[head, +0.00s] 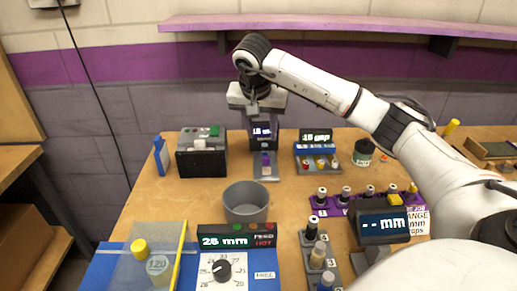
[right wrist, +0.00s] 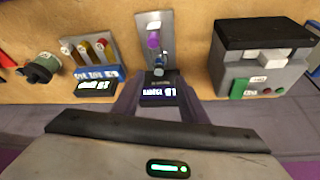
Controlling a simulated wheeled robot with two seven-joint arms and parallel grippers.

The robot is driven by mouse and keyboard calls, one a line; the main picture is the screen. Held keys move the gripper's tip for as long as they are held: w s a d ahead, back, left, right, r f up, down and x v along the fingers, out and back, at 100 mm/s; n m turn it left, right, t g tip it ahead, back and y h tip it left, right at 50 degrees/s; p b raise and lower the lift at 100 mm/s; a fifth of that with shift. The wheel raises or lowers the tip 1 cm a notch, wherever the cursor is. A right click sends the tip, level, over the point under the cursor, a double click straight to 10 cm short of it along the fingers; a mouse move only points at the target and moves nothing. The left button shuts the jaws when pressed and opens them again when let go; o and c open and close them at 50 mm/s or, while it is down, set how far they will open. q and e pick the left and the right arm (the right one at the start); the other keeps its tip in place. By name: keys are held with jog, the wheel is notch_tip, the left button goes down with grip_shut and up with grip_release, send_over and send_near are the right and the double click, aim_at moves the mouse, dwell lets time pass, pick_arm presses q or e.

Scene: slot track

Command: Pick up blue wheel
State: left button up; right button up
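No part is plainly a blue wheel. A small blue-grey round piece (right wrist: 159,71) sits on the metal track plate (right wrist: 142,24) in the right wrist view, beside a purple cylinder (right wrist: 153,40). In the head view the purple piece (head: 265,159) shows on the same plate, in front of a lit display; the blue-grey piece cannot be made out there. My left gripper is out of view.
A grey bin (head: 246,213) stands mid-table. A black-and-grey box (head: 202,162) is left of the track, and a small rack (head: 318,166) with coloured caps is right of it. A purple row of pegs and a display (head: 384,226) stand at right.

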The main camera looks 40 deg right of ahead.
aim_at(264, 145)
jog(key=x, duration=0.7)
jog(key=shift+w+d, duration=0.1)
jog(key=shift+d, duration=0.1)
grip_shut()
